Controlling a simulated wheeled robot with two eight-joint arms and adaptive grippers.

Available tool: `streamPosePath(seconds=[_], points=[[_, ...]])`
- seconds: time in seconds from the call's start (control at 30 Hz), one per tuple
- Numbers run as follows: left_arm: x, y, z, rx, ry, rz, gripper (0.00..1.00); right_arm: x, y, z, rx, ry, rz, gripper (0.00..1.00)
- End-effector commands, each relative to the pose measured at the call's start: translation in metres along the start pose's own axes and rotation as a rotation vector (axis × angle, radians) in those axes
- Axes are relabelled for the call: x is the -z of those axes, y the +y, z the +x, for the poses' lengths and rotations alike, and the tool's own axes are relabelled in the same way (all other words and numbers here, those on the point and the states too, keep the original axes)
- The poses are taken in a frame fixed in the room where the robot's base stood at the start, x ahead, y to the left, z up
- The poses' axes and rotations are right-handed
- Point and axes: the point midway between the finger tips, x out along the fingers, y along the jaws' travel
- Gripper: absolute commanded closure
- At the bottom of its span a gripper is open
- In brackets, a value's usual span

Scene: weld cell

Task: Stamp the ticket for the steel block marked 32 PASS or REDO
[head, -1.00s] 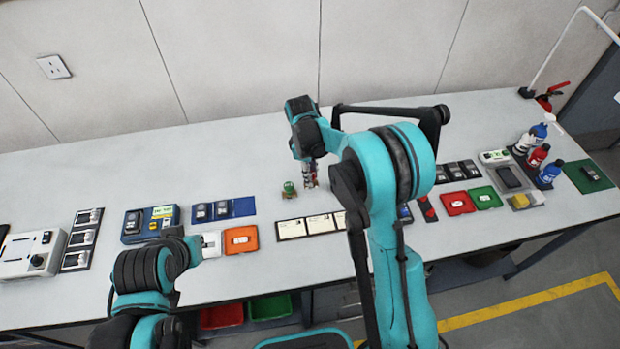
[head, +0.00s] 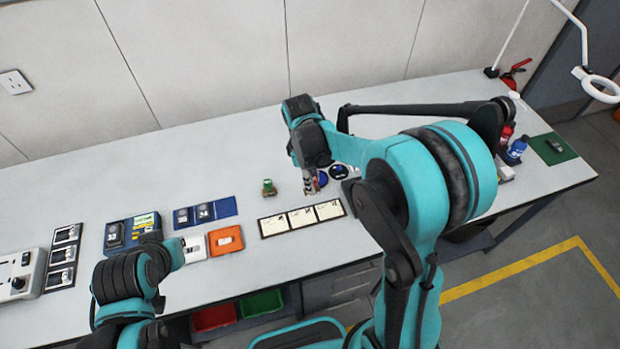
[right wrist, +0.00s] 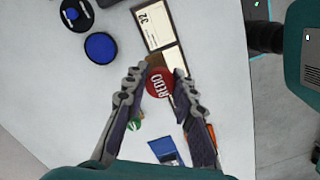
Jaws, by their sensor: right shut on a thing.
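My right gripper (right wrist: 158,105) is shut on a red round stamp (right wrist: 159,83) whose top reads REDO. In the head view this gripper (head: 312,184) is above the bench, right of the green stamp (head: 268,188) and beside the dark blue ink pads (head: 338,172). A ticket marked 32 (right wrist: 153,24) lies beyond the fingertips in the right wrist view; the ticket beside it is partly covered. Three tickets lie on a dark strip (head: 302,217). A steel block (head: 114,232) sits on a blue device; its number is unclear.
Two more blocks lie on a blue mat (head: 228,207). An orange tray (head: 225,241) and a white tray (head: 195,249) stand near the front edge. A grey machine (head: 15,275) is at far left. My right arm covers the right side.

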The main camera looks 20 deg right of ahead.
Motion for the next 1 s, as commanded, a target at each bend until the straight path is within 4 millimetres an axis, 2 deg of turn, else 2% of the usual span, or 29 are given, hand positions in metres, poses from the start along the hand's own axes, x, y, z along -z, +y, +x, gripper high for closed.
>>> streamPosePath(seconds=[0.1, 0.13, 0.2, 0.23, 0.27, 0.3, 0.33, 0.47, 0.57, 0.8, 0.9, 1.0], points=[[0.0, 0.0, 0.0, 0.0, 0.0, 0.0, 1.0, 0.0, 0.0, 0.0, 0.0, 0.0, 0.0, 1.0], [0.0, 0.0, 0.0, 0.0, 0.0, 0.0, 1.0, 0.0, 0.0, 0.0, 0.0, 0.0, 0.0, 0.83], [0.0, 0.0, 0.0, 0.0, 0.0, 0.0, 1.0, 0.0, 0.0, 0.0, 0.0, 0.0, 0.0, 0.97], [0.0, 0.0, 0.0, 0.0, 0.0, 0.0, 1.0, 0.0, 0.0, 0.0, 0.0, 0.0, 0.0, 0.97], [0.0, 0.0, 0.0, 0.0, 0.0, 0.0, 1.0, 0.0, 0.0, 0.0, 0.0, 0.0, 0.0, 0.8], [0.0, 0.0, 0.0, 0.0, 0.0, 0.0, 1.0, 0.0, 0.0, 0.0, 0.0, 0.0, 0.0, 0.9], [0.0, 0.0, 0.0, 0.0, 0.0, 0.0, 1.0, 0.0, 0.0, 0.0, 0.0, 0.0, 0.0, 0.93], [0.0, 0.0, 0.001, 0.0, 0.0, 0.0, 1.0, 0.001, 0.003, 0.001, 0.0, 0.0, 0.001, 0.93], [-0.002, 0.0, 0.003, 0.0, 0.0, 0.0, 1.0, 0.004, 0.019, 0.004, 0.0, 0.0, 0.002, 0.93], [-0.01, 0.0, 0.014, 0.0, 0.0, 0.0, 1.0, 0.013, 0.092, 0.02, 0.0, 0.0, 0.004, 0.93], [-0.012, 0.0, 0.016, 0.0, 0.0, 0.0, 1.0, 0.015, 0.112, 0.024, 0.0, 0.0, 0.002, 0.93], [-0.013, 0.0, 0.018, 0.0, 0.0, 0.0, 1.0, 0.014, 0.121, 0.027, 0.0, 0.0, 0.001, 0.93]])
